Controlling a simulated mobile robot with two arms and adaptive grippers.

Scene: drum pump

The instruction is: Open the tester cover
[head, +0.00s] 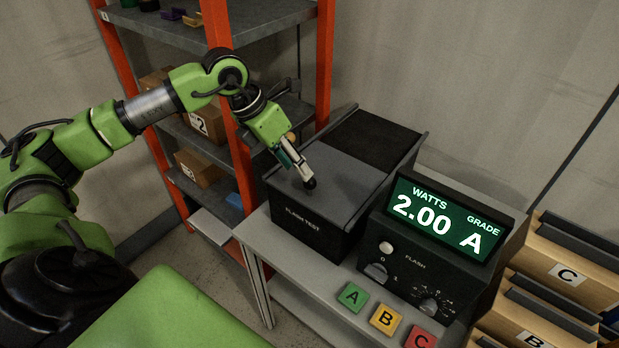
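The tester is a black box (318,238) labelled "FLASH TEST" on a grey table. Its dark grey cover (345,182) lies flat over the front part of the top. A darker black surface (376,138) shows at the back of the top. My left gripper (308,181) reaches in from the left and points down at the cover near its left side. Its tips are at or just above a small dark knob-like spot there, which they mostly hide. I cannot tell whether the fingers are open or shut on it. My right gripper is not in view.
A control unit (440,236) beside the tester reads 2.00 watts, grade A. Tiles A (353,296), B (385,319) and C (419,339) lie at the table's front (300,284). Orange-framed shelves (218,120) with boxes stand behind my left arm. Lettered wooden bins (565,273) are at right.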

